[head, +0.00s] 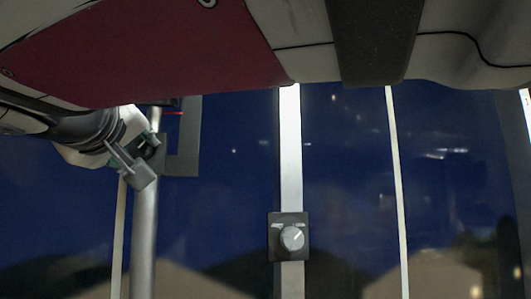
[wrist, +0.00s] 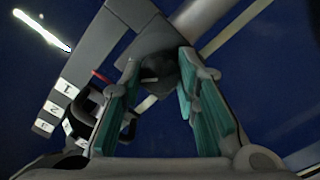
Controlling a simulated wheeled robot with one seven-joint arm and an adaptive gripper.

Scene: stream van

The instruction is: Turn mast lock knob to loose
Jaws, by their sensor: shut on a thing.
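In the wrist view a dark round knob (wrist: 158,72) with a light pointer line sits between my gripper's (wrist: 160,80) teal-padded fingers, which are shut on it. The knob is on a dark mount beside a grey metal mast (wrist: 200,18). In the head view my gripper (head: 141,162) is at the left, against the upright mast (head: 144,235), and hides the knob there. The fingers cover the knob's sides, and no loose or tight marking is readable.
A second, grey knob (head: 291,238) is on a pale upright rail (head: 290,150), well right of my gripper.

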